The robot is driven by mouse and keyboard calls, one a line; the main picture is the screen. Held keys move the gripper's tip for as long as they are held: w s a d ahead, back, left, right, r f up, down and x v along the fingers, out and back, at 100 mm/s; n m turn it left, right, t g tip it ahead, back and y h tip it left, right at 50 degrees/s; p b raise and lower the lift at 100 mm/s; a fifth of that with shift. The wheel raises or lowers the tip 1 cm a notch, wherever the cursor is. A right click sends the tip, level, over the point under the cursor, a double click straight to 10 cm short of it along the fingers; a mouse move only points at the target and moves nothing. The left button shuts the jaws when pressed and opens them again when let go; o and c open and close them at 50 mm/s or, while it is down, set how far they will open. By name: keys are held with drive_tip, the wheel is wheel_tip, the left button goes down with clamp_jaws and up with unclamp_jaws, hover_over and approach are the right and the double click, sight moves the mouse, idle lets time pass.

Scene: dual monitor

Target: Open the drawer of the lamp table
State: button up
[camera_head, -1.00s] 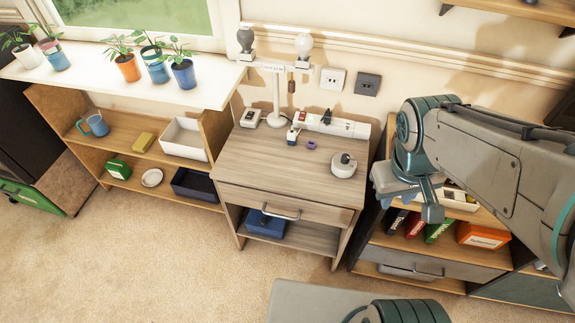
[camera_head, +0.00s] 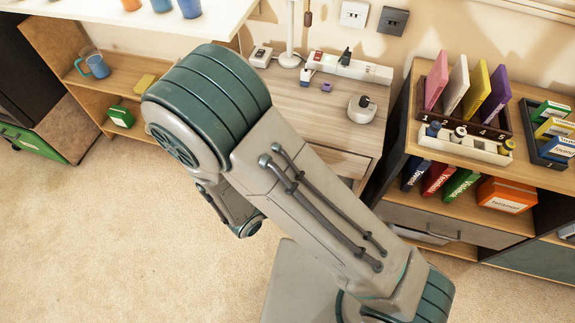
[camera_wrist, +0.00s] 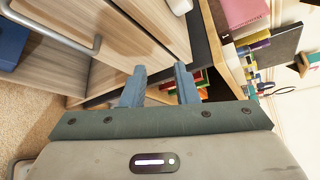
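The lamp table (camera_head: 305,105) has a pale wood top and stands against the wall. In the head view my arm hides most of its front; only the right end of the drawer front (camera_head: 342,160) shows. In the wrist view, the drawer front (camera_wrist: 118,38) fills the upper left, with a grey bar handle (camera_wrist: 72,36) across it. The drawer appears closed. My gripper (camera_wrist: 159,86) is open and empty, its two fingers apart. In that view the handle lies up and left of the fingers, not between them. The gripper is hidden in the head view.
A shelf unit (camera_head: 395,195) with books and boxes stands close on the table's right. A white-topped shelf (camera_head: 55,35) stands on the left. A power strip (camera_head: 350,67) and a round white device (camera_head: 361,110) sit on the table. Carpet in front is clear.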

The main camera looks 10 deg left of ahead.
drive_tip(key=s+a+f+n+t+y+b, duration=0.2)
drive_tip(key=s+a+f+n+t+y, duration=0.15)
drive_tip(key=a+f+n+y, duration=0.45)
drive_tip(key=w+f+n, duration=0.1)
drive_tip(key=w, duration=0.3)
drive_tip(key=w+d+f+n+h, duration=0.1)
drive_tip(key=w, duration=0.3)
drive_tip(key=w+f+n+b, duration=0.1)
drive_tip(key=w, duration=0.3)
drive_tip(key=shift+w+d+f+g+h, duration=0.15)
drive_tip(key=shift+w+f+g+h, duration=0.1)
drive_tip(key=shift+f+h, duration=0.1)
clamp_jaws()
